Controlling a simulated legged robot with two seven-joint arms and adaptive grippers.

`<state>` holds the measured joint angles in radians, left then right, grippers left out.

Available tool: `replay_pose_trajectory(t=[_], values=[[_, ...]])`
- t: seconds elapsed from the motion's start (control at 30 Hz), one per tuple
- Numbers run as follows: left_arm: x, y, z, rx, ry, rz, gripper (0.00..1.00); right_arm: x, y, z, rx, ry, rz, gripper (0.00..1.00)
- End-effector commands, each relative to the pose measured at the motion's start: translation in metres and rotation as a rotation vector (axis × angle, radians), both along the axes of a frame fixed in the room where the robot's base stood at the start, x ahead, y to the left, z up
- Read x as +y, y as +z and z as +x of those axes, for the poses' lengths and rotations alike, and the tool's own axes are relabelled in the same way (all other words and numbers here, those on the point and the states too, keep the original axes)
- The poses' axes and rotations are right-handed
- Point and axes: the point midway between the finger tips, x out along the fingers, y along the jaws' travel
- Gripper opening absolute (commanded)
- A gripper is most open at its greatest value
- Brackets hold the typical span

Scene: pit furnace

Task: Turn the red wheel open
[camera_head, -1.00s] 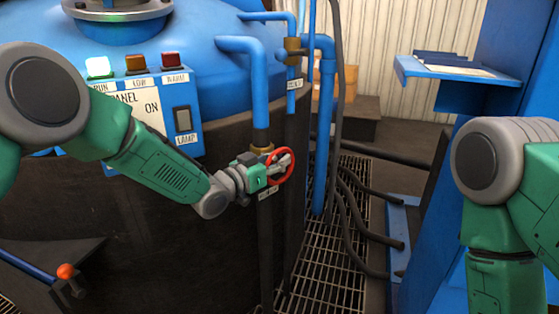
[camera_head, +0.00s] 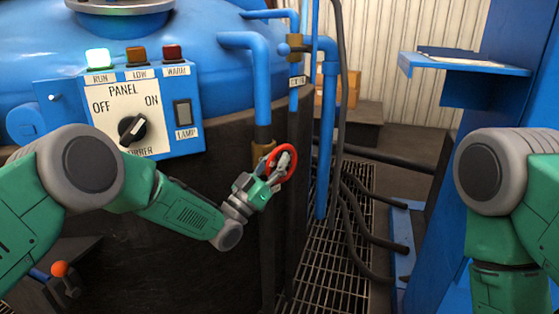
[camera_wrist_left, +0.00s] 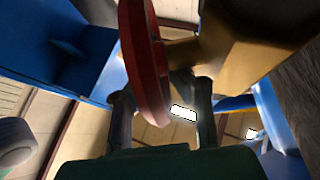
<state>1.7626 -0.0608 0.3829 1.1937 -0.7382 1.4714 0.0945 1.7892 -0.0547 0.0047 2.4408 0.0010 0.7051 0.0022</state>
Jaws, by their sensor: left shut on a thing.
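The red wheel (camera_head: 289,151) is on a brass valve (camera_head: 262,152) on a blue vertical pipe, beside the dark furnace wall. It also shows close up in the left wrist view (camera_wrist_left: 146,65), edge-on, with the brass body to its right. My left gripper (camera_head: 281,172) is at the wheel and shut on its rim. In the left wrist view its two fingers (camera_wrist_left: 162,110) reach up on either side of the wheel's lower edge. My right arm shows at the right edge of the head view. Its gripper is out of view.
A blue panel (camera_head: 70,115) with a black knob, a lamp switch and several lights is at the left. Blue pipes (camera_head: 328,140) and dark hoses (camera_head: 352,215) stand right of the wheel. A floor grating (camera_head: 320,262) lies below. A blue shelf (camera_head: 465,66) is at the right.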

Motion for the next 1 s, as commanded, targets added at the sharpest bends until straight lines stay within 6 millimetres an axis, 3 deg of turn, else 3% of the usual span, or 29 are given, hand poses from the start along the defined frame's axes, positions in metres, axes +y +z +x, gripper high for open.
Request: replay_pose_trajectory(t=[0.6, 0.63, 0.7, 1.0], values=[[0.0021, 0.0027, 0.0008, -0.042, 0.004, -0.041, 0.00, 0.0000, 0.0002, 0.0001, 0.000, 0.000, 0.000, 0.40], [0.0021, 0.0027, 0.0008, -0.042, 0.004, -0.041, 0.18, 0.0000, 0.0002, 0.0001, 0.000, 0.000, 0.000, 0.40], [0.0020, 0.0027, 0.0008, -0.042, 0.004, -0.041, 0.34, 0.0000, 0.0002, 0.0001, 0.000, 0.000, 0.000, 0.40], [0.0016, -0.0002, -0.0006, -0.038, 0.001, -0.038, 0.34, 0.0001, 0.0004, -0.0005, -0.002, 0.000, 0.000, 0.40]])
